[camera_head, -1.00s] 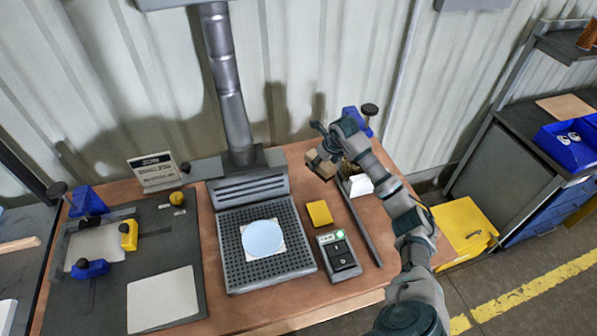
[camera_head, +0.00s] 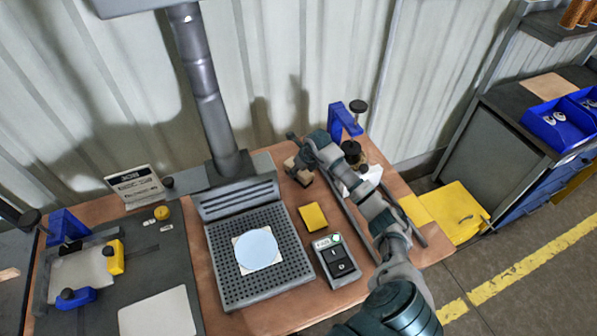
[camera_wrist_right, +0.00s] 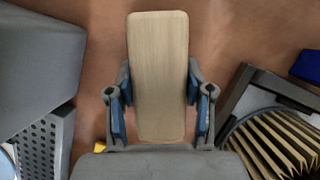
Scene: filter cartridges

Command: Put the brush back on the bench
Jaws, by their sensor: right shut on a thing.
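The brush shows in the right wrist view as a pale wooden block (camera_wrist_right: 158,60), lengthwise between the blue-padded fingers of my right gripper (camera_wrist_right: 160,105), which is shut on it. In the head view the brush (camera_head: 298,170) is at the back of the bench (camera_head: 289,200), right of the grey vent box, under the right gripper (camera_head: 305,158). I cannot tell whether it touches the bench top. Its bristles are not clearly visible. My left gripper is out of view.
A perforated grey tray (camera_head: 288,265) with a pale blue disc stands left. A yellow pad (camera_head: 313,217) and a switch box (camera_head: 337,262) lie in front of the brush. A pleated filter (camera_wrist_right: 275,145) in a dark frame sits close right. Bare bench surrounds the brush.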

